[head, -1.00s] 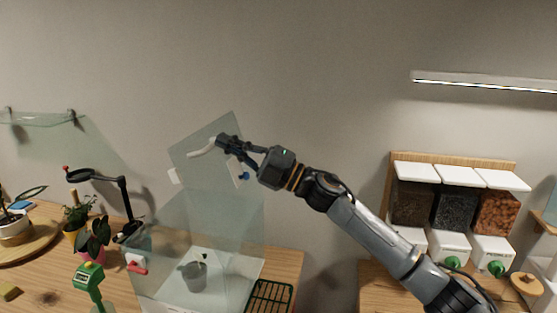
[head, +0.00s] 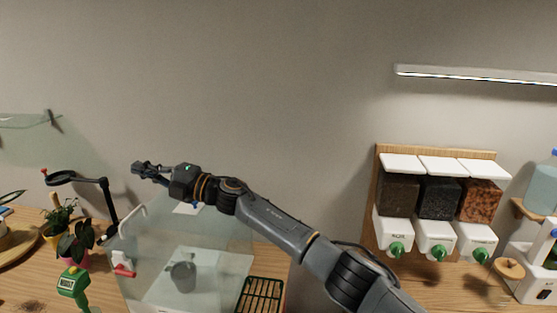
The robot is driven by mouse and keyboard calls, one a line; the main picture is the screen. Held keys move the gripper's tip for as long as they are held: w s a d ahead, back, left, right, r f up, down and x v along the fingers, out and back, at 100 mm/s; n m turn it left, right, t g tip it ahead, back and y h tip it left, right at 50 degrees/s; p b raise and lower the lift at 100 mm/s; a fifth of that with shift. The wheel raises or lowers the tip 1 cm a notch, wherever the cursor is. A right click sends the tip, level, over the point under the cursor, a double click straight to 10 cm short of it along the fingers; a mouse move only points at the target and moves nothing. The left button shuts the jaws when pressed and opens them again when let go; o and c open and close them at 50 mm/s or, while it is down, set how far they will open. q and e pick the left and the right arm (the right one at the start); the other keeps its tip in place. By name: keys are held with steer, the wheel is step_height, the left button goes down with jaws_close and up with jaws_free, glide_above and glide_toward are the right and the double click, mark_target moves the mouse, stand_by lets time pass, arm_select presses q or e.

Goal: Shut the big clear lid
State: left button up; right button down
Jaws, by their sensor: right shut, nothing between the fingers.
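The big clear lid (head: 215,228) belongs to a clear glass case (head: 205,290) on the wooden table at lower left. The lid leans low over the case, with its white curved handle (head: 131,219) toward the left. I cannot tell whether its edge rests on the case all round. My right gripper (head: 139,168) is shut and empty, above and slightly right of the handle, apart from it in the picture. My right forearm crosses over the lid's back part and hides some of it. A small grey pot (head: 183,275) shows through the glass. My left gripper is out of view.
A black magnifier lamp (head: 105,200), potted plants (head: 75,243) and a green meter (head: 72,284) stand left of the case. A green rack (head: 260,295) lies to its right. Dispensers (head: 438,200) stand further right.

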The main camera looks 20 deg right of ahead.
mark_target(133, 215)
steer(key=w+a+f+h, duration=0.1)
steer(key=f, duration=0.2)
steer(key=w+a+f+g+h, duration=0.1)
steer(key=a+f, duration=0.1)
steer(key=f, duration=0.1)
steer(key=w+a+f+g, duration=0.1)
steer(key=f, duration=0.2)
steer(key=shift+w+a+f+h, duration=0.1)
steer(key=shift+w+a+h, duration=0.05)
steer(key=shift+a+h, duration=0.25)
steer(key=shift+w+a+f+g+h+p, duration=0.1)
steer(key=shift+a+f+g+h+p, duration=0.1)
steer(key=shift+f, duration=0.3)
steer(key=shift+w+a+f+g+h+p, duration=0.1)
steer(key=shift+f+h+p, duration=0.1)
steer(key=shift+f, duration=0.3)
steer(key=shift+d, duration=0.1)
